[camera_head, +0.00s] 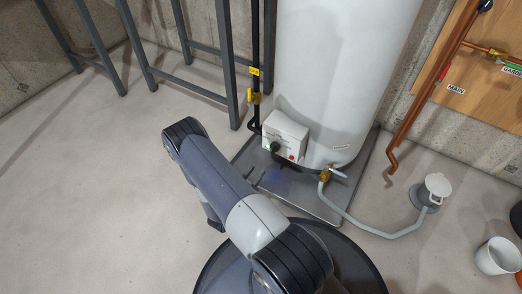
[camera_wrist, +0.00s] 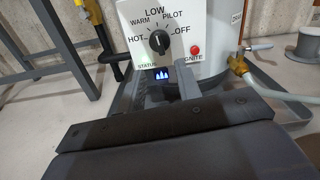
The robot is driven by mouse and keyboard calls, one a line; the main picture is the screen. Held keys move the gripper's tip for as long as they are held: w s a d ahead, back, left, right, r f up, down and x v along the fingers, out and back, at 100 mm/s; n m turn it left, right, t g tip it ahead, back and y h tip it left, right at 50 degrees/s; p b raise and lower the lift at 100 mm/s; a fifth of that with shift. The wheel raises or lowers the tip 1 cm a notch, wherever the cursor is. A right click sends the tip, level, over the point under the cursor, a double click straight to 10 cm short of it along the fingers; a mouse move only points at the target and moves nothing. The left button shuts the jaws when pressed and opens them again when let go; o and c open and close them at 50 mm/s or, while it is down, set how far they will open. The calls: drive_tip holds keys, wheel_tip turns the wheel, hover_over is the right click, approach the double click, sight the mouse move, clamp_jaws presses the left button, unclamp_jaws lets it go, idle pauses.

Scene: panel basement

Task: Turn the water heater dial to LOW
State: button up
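The water heater (camera_head: 340,70) is a tall white tank with a white control box (camera_head: 287,133) low on its front. The black dial (camera_wrist: 159,42) faces me in the wrist view, ringed by HOT, WARM, LOW, PILOT and OFF. Its white mark seems to point roughly upward, on the LOW side; its exact setting is hard to tell. The dial also shows in the head view (camera_head: 275,147). A blue flame symbol is lit in the status window (camera_wrist: 162,75). My gripper (camera_wrist: 163,87) is below and in front of the box, its two grey fingers apart and empty, not touching the dial.
A red IGNITE button (camera_wrist: 195,50) is right of the dial. A black pipe with a yellow valve (camera_head: 254,97) stands left of the box. A brass drain valve (camera_head: 326,175) and hose (camera_head: 370,229) are at right. The heater stands in a grey tray (camera_head: 318,206). Floor is clear at left.

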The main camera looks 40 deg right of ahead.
sight(271, 151)
drive_tip(key=shift+b+x, duration=1.7)
drive_tip(key=shift+x, duration=3.7)
drive_tip(key=shift+c, duration=0.4)
clamp_jaws()
